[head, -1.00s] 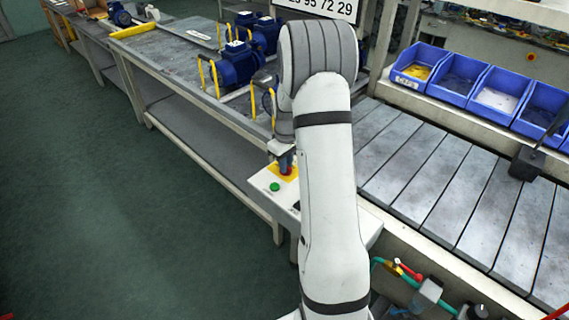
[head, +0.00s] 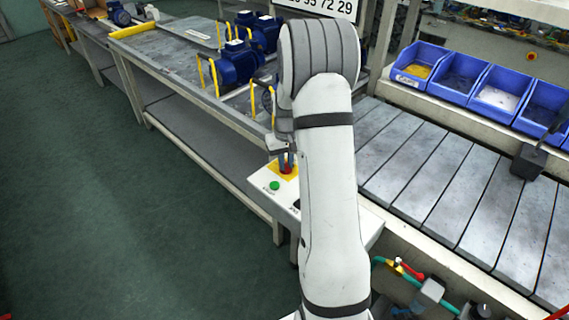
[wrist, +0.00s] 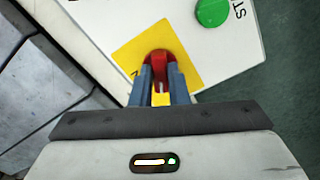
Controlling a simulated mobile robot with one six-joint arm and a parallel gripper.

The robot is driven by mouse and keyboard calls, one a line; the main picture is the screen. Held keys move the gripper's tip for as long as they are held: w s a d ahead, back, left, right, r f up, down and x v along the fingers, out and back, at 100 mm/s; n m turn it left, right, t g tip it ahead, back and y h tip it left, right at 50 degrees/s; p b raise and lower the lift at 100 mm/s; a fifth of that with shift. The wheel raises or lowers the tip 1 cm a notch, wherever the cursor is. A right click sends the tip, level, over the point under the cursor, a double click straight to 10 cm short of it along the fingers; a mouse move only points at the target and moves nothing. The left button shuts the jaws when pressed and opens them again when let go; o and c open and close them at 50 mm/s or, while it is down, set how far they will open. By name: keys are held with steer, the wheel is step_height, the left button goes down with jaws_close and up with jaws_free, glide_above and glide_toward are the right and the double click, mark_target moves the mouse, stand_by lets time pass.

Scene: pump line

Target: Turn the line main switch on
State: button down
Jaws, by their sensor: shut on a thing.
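The main switch is a red rotary handle (wrist: 160,62) on a yellow square plate (wrist: 128,55), set on a white control panel (wrist: 95,12). In the head view the yellow plate (head: 275,167) shows on the panel beside the line, partly behind my arm. My gripper (wrist: 160,78) is right over the switch, its two blue-grey fingers shut on the red handle. It also shows in the head view (head: 287,160). The lettering by the switch is mostly hidden, so I cannot read its position.
A green button (wrist: 212,12) sits on the same panel close to the switch. A slatted conveyor (head: 440,190) and blue bins (head: 460,80) are at the right. A workbench with blue motors (head: 237,66) stands behind. The green floor at left is clear.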

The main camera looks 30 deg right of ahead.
mark_target(286, 164)
steer(key=m+b, duration=0.1)
steer(key=m, duration=1.1)
steer(key=shift+s, duration=0.1)
steer(key=shift+m, duration=0.3)
stand_by(0.3)
steer(key=c, duration=1.4)
jaws_free()
step_height(286, 164, up, 8)
steer(key=shift+f, duration=0.1)
